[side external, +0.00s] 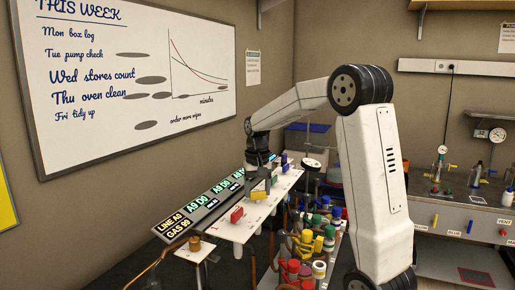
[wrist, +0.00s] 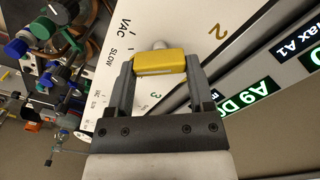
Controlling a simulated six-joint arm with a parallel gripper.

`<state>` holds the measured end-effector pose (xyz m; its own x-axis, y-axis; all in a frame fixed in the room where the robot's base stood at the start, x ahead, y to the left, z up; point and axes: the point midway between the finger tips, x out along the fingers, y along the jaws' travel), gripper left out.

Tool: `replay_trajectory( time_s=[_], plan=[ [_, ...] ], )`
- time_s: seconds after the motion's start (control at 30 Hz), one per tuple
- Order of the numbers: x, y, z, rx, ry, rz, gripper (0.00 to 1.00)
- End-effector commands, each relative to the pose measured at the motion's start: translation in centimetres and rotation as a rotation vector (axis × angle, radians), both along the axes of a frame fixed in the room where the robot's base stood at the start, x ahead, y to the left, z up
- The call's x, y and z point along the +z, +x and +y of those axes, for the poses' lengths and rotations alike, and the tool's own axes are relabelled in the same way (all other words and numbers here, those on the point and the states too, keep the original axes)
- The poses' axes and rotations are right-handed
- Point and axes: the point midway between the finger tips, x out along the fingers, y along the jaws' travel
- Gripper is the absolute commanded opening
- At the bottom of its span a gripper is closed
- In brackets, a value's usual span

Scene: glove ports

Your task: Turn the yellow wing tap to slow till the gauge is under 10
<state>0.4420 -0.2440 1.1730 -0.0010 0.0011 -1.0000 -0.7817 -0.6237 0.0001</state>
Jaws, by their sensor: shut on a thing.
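The yellow wing tap (wrist: 158,64) sits on a white panel (wrist: 106,62) marked VAC, SLOW and the numbers 2 and 3 in the wrist view. My gripper (wrist: 160,70) is shut on the tap, one finger at each end of it. In the side view my gripper (side external: 262,172) is over the white panel, and the tap is small there. A round white gauge (side external: 312,163) stands behind the panel in the side view; its reading is too small to tell.
A red tap (side external: 237,215) is on the same panel, nearer the camera. Lit displays (side external: 195,205) run along the panel's back edge. A bench with another gauge (side external: 497,134) stands at the right.

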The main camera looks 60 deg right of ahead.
Motion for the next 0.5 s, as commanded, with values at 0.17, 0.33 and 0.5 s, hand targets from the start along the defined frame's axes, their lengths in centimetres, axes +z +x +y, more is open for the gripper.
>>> replay_trajectory(
  time_s=[0.17, 0.33, 0.5],
  plan=[
    [0.18, 0.03, -0.05, -0.05, -0.003, -0.004, 0.09],
    [0.19, 0.03, -0.05, -0.064, -0.003, -0.004, 0.09],
    [0.2, 0.04, -0.06, -0.064, -0.004, -0.004, 0.09]
  ],
)
